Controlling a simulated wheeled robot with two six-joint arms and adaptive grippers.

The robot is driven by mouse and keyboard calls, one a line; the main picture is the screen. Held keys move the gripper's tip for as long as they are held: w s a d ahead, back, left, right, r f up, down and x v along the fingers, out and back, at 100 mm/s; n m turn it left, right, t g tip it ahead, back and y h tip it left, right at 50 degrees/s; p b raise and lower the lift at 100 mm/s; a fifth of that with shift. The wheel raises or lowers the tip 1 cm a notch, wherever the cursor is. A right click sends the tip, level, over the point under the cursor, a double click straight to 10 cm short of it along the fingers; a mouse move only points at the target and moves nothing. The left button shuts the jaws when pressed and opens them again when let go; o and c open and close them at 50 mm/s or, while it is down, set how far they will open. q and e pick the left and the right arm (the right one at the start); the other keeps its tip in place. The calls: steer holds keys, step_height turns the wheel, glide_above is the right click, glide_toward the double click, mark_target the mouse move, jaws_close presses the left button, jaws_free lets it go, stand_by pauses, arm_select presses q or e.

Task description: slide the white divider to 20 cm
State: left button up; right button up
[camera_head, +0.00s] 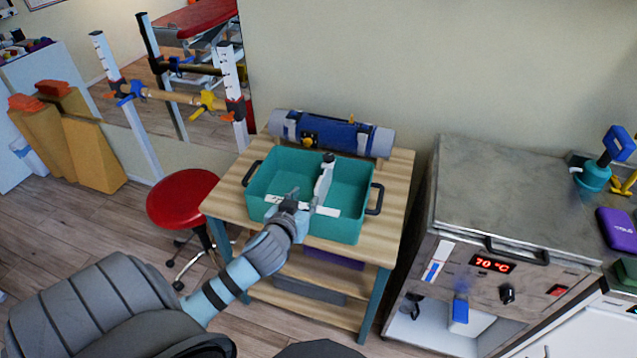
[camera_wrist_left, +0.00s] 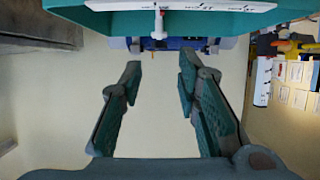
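The teal bin (camera_head: 265,180) stands on a wooden table. The white divider (camera_head: 324,180) runs front to back inside it, right of the bin's middle. A white scale strip (camera_head: 327,211) lies along the bin's front rim; its numbers are too small to read surely. My left gripper (camera_head: 287,202) is at the front rim, left of the divider and partly covering the strip. In the left wrist view my left gripper (camera_wrist_left: 160,78) is open with nothing between its fingers. The divider's white end (camera_wrist_left: 158,22) shows there beyond the fingertips, against the strip (camera_wrist_left: 225,6). My right gripper is out of view.
A blue roll (camera_head: 345,137) lies behind the bin. Black handles (camera_head: 375,198) stick out at the bin's sides. A red stool (camera_head: 182,197) stands left of the table (camera_head: 398,185). A metal heater cabinet (camera_head: 500,200) reading 70 °C stands to the right.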

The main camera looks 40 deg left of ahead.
mark_target(319, 182)
arm_select(q)
steer(key=x, duration=0.4)
steer(key=shift+w+f+b, duration=0.3)
steer(key=shift+b, duration=0.05)
steer(key=b+x, duration=0.2)
steer(key=x, duration=0.7)
steer(key=shift+w+a+f, duration=0.1)
steer(key=shift+w+a, duration=0.05)
steer(key=shift+w, duration=0.05)
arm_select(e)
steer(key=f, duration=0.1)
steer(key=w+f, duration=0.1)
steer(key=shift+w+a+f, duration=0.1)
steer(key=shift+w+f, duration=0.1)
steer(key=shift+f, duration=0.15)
arm_select(q)
steer(key=shift+s, duration=0.1)
jaws_close()
